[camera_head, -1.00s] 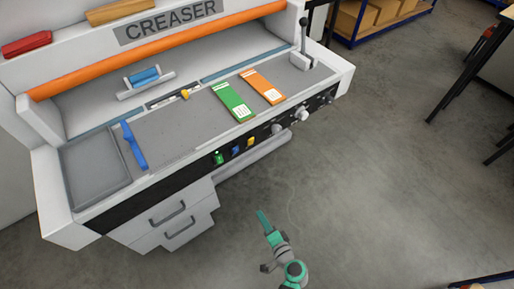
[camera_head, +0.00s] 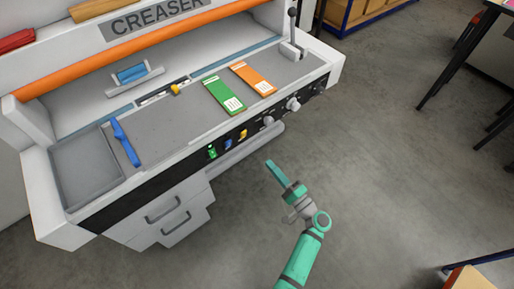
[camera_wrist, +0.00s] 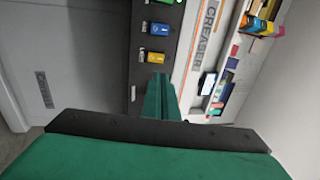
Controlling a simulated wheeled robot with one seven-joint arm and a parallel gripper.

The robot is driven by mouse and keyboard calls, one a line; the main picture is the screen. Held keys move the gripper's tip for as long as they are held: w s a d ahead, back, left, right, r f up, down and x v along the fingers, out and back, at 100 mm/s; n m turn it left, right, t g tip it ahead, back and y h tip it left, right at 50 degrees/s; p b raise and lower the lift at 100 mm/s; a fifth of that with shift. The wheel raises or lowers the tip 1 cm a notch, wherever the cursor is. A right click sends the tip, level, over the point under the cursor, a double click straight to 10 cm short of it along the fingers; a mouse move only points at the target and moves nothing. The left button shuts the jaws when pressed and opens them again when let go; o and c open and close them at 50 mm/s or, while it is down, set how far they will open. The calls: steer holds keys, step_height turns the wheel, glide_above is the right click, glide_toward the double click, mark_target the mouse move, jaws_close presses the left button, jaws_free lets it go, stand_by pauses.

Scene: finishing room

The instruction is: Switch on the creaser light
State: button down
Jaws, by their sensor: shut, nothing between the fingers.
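The creaser (camera_head: 165,190) is a white machine with a black front panel. In the wrist view the shut fingers (camera_wrist: 160,83) point toward the yellow switch (camera_wrist: 153,57), with the blue switch (camera_wrist: 158,29) and green switch (camera_wrist: 165,2) beyond.
The creaser bed holds a green card (camera_head: 223,95), an orange card (camera_head: 253,78), a blue-handled tool (camera_head: 125,143) and an upright lever (camera_head: 292,30). Drawers (camera_head: 165,215) are below left. A dark table (camera_head: 465,60) stands at right. The floor between is clear.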

mark_target(244, 134)
steer(key=x, duration=1.3)
steer(key=shift+w+a, duration=0.25)
